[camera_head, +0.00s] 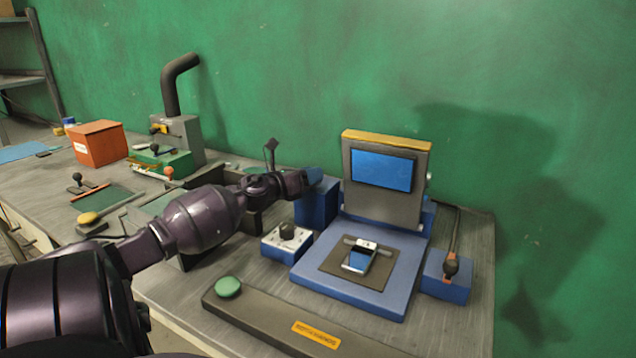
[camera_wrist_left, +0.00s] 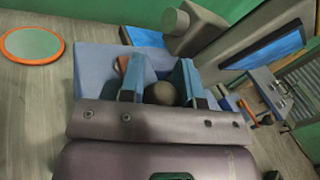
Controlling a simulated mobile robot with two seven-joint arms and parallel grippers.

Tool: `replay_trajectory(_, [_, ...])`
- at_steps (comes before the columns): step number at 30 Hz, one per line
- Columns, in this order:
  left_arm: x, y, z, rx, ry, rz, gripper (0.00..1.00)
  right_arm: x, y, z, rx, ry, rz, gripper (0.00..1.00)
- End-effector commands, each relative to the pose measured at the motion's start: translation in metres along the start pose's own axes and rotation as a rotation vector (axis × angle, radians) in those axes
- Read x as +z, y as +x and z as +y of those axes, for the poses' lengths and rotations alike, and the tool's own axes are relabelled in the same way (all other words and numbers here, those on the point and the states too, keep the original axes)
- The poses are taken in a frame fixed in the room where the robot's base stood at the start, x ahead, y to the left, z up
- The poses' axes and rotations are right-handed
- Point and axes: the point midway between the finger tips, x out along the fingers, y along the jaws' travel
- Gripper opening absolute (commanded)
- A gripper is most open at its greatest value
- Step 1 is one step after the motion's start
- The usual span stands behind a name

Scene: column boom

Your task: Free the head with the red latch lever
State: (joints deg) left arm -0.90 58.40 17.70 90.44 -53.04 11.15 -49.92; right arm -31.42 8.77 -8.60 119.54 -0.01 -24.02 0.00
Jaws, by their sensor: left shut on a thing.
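The head is a grey upright panel (camera_head: 408,203) with a blue screen and a yellow top edge, standing at the back of a blue base (camera_head: 345,293). My left gripper (camera_head: 312,178) is at the blue block (camera_head: 313,212) left of the panel. In the left wrist view its two blue fingers are shut on a dark round knob (camera_wrist_left: 161,94). A small red-orange piece (camera_wrist_left: 122,66) shows beside the fingers; the rest of that lever is hidden. Another lever with a dark knob (camera_head: 450,268) and red parts stands on the right blue block. My right gripper is not in view.
A phone-like device (camera_head: 359,256) lies on a dark plate on the base. An orange box (camera_head: 98,145) stands far left. A green wall is close behind.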

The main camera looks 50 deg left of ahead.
Motion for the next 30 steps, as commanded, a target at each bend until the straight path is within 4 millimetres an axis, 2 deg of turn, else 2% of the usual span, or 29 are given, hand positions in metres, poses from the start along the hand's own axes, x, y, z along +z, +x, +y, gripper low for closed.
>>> replay_trajectory(1, [-0.0049, -0.0002, 0.0021, -0.006, 0.000, 0.009, 0.00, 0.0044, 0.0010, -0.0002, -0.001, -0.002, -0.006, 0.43])
replay_trajectory(18, [0.0003, -0.0010, 0.0012, -0.027, 0.000, 0.009, 0.00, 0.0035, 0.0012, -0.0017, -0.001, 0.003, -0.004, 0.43])
replay_trajectory(19, [0.0003, -0.0010, 0.0013, -0.027, 0.000, 0.009, 0.35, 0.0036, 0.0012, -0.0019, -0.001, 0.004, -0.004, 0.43])
replay_trajectory(21, [0.0004, -0.0009, 0.0013, -0.027, 0.000, 0.009, 0.46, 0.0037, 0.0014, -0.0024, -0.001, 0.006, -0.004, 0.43])
replay_trajectory(23, [0.0004, -0.0009, 0.0012, -0.027, 0.000, 0.009, 0.55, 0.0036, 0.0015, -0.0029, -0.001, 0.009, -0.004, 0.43])
replay_trajectory(24, [0.0005, -0.0009, 0.0012, -0.027, 0.000, 0.009, 0.56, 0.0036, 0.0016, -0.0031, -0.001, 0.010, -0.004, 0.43])
replay_trajectory(30, [0.0006, -0.0008, 0.0010, -0.027, 0.000, 0.008, 0.56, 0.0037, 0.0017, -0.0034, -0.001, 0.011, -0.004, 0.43])
